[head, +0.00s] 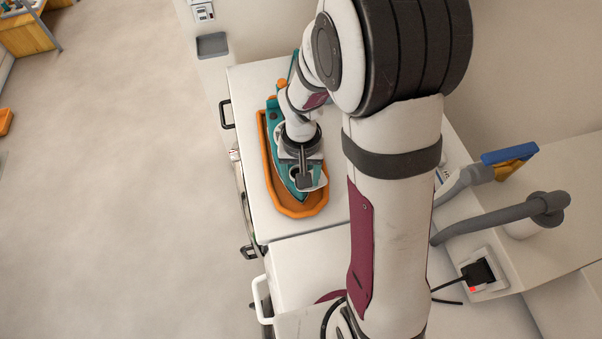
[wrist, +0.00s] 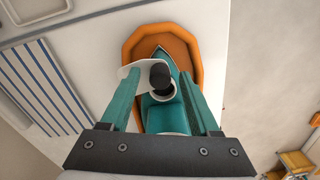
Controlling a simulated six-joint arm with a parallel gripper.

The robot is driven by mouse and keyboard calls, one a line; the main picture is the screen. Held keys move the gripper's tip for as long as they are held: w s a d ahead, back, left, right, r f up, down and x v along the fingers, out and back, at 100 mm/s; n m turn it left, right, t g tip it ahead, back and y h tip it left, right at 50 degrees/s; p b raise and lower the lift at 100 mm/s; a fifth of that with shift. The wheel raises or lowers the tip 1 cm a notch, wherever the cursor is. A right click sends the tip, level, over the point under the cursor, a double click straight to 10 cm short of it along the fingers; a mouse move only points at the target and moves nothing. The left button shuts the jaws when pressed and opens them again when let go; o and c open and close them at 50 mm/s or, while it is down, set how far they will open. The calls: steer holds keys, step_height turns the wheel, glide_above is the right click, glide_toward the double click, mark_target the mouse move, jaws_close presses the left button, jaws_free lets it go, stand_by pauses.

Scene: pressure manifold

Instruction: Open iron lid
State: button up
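A teal iron (head: 272,130) lies in an orange tray (head: 294,212) on a white counter, partly covered by my wrist. In the wrist view, the iron's teal body (wrist: 165,116) and the orange tray (wrist: 190,40) lie ahead. A white piece (wrist: 129,71), seemingly the lid area, sits near the iron's tip with a dark round knob-like part (wrist: 160,76) over it. I cannot tell whether the lid is open. My gripper (wrist: 158,78) is above the iron, its two fingers spread apart on either side of its front; no grip on it shows. It also shows in the head view (head: 304,182).
A blue and yellow tool-like object (head: 510,157) and grey hoses (head: 500,214) are at the right. A black plug (head: 478,273) sits in a wall socket. A striped board (wrist: 42,85) lies left of the tray in the wrist view. The floor at the left is open.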

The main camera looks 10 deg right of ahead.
step_height(320, 180, up, 16)
stand_by(0.5)
steer(key=shift+s+f, duration=0.1)
steer(key=s+a+f+m+y, duration=0.1)
steer(key=s+a+m, duration=0.1)
steer(key=s, duration=1.6)
steer(key=shift+s+a+f+y, duration=0.2)
steer(key=shift+s+a+y, duration=0.1)
steer(key=shift+y, duration=0.1)
